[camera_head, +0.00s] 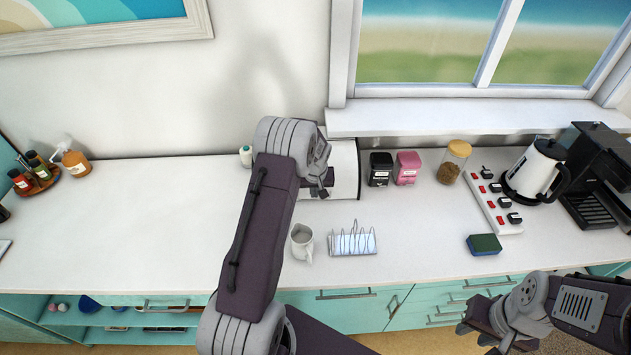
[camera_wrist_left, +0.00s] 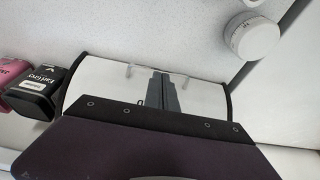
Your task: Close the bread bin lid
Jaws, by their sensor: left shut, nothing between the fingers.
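The bread bin (camera_head: 346,170) is a white rounded box with dark end edges, standing against the back wall. My left arm covers its left part in the head view. In the left wrist view the bin (camera_wrist_left: 105,82) shows a smooth white curved surface between black end panels; my own gripper hides its lower part, so I cannot tell how far the lid is open. My left gripper (camera_head: 323,191) is shut and empty, its fingertips (camera_wrist_left: 162,80) over the bin's white surface. I cannot tell if they touch. My right gripper (camera_head: 476,334) is low at the counter's front, away from the bin; its jaw opening is unclear.
A black canister (camera_head: 380,169) and pink canister (camera_head: 407,168) stand right of the bin. A white mug (camera_head: 302,242) and toast rack (camera_head: 353,241) stand in front. The counter's left side is largely clear.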

